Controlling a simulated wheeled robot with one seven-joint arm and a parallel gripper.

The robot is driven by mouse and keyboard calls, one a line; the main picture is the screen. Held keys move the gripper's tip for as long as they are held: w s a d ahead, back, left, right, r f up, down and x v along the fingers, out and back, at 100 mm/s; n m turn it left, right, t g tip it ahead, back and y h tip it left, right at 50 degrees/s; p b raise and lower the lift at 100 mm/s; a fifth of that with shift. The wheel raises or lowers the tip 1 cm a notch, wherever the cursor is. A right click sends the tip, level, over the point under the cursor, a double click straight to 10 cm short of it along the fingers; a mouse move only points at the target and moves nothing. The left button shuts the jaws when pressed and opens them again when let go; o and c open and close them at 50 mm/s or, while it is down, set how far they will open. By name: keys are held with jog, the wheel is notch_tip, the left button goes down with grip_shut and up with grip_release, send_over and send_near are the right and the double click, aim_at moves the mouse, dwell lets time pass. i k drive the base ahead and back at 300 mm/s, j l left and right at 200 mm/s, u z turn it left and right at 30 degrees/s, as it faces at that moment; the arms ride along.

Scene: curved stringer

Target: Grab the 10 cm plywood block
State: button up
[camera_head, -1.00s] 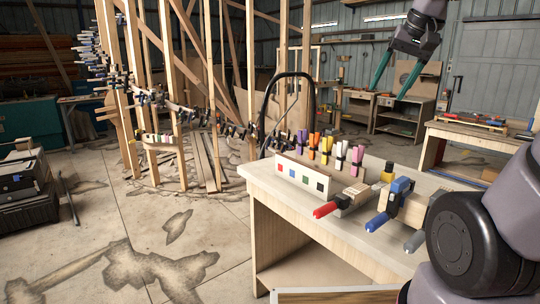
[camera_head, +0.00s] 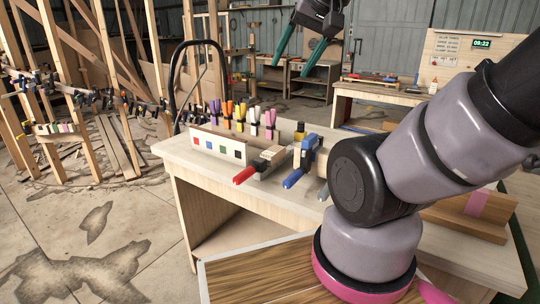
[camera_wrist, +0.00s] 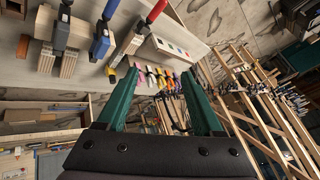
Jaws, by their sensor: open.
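My gripper (camera_head: 290,68) is open and empty, raised high above and beyond the workbench (camera_head: 185,155). Its two green fingers also show spread apart in the wrist view (camera_wrist: 160,74). On the bench, a pale wood block (camera_head: 272,154) lies by a red-handled clamp (camera_head: 246,174). Another layered block (camera_head: 299,157) stands by a blue clamp (camera_head: 310,149), partly hidden behind it. In the wrist view, layered wood blocks (camera_wrist: 68,66) show at the upper left with the clamps. I cannot tell which block is the 10 cm one. The gripper touches none of them.
A white board with coloured squares (camera_head: 217,146) and a row of coloured clamps (camera_head: 240,117) stand on the bench. My arm covers its right end. A wooden block with a pink strip (camera_head: 463,222) lies at right. Timber framing (camera_head: 75,90) stands at left. Floor (camera_head: 95,225) at left is clear.

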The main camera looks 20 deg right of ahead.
aim_at(272, 154)
jog(key=i+j, duration=0.1)
jog(key=j, duration=0.2)
jog(key=i+j, duration=0.15)
jog(key=j, duration=0.15)
jog(key=i+j, duration=0.1)
jog(key=j, duration=0.25)
jog(key=i+j, duration=0.15)
jog(key=j, duration=0.15)
jog(key=i+j, duration=0.15)
jog(key=j, duration=0.25)
jog(key=i+j+z, duration=0.1)
jog(key=j, duration=0.25)
jog(key=i+j, duration=0.15)
jog(key=j, duration=0.25)
jog(key=i+j+z, duration=0.1)
jog(key=j, duration=0.3)
jog(key=i+j, duration=0.15)
jog(key=j, duration=0.25)
jog(key=i+j+z, duration=0.15)
jog(key=j, duration=0.25)
jog(key=j+z, duration=0.1)
jog(key=z, duration=1.9)
